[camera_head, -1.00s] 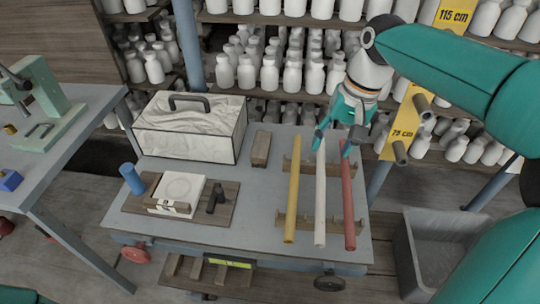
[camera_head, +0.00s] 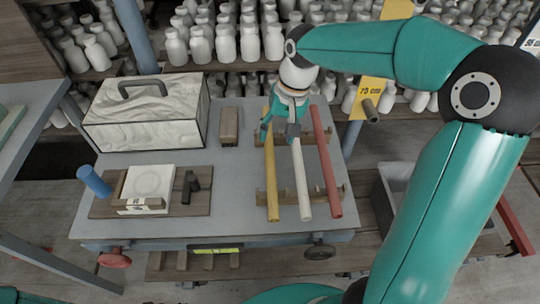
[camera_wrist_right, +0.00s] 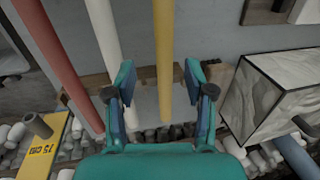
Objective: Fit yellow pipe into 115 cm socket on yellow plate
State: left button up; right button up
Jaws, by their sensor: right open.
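The yellow pipe (camera_head: 272,180) lies on wooden rests on the grey cart, left of a white pipe (camera_head: 302,185) and a red pipe (camera_head: 328,170). My right gripper (camera_head: 280,131) is open above the far part of the yellow pipe. In the right wrist view the yellow pipe (camera_wrist_right: 164,50) runs between the spread fingers (camera_wrist_right: 159,80); no grip shows. A yellow plate (camera_head: 397,8) is cut off at the top edge, its label out of sight. A lower yellow plate (camera_head: 370,90) reads 75 cm and carries a grey socket (camera_head: 371,111). My left gripper is not in view.
A marbled box (camera_head: 145,115) with a dark handle, a wooden block (camera_head: 229,126) and a wooden board (camera_head: 105,208) share the cart. Shelves of white bottles stand behind. A grey bin (camera_head: 383,210) is right of the cart, partly behind my arm.

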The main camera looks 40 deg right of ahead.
aim_at(271, 151)
jog(key=f, duration=0.1)
jog(key=a+f, duration=0.1)
jog(key=f, duration=0.2)
jog(key=shift+a+f, duration=0.1)
jog(key=shift+a, duration=0.2)
jog(key=shift+w+f, duration=0.1)
jog(key=shift+f, duration=0.45)
grip_shut()
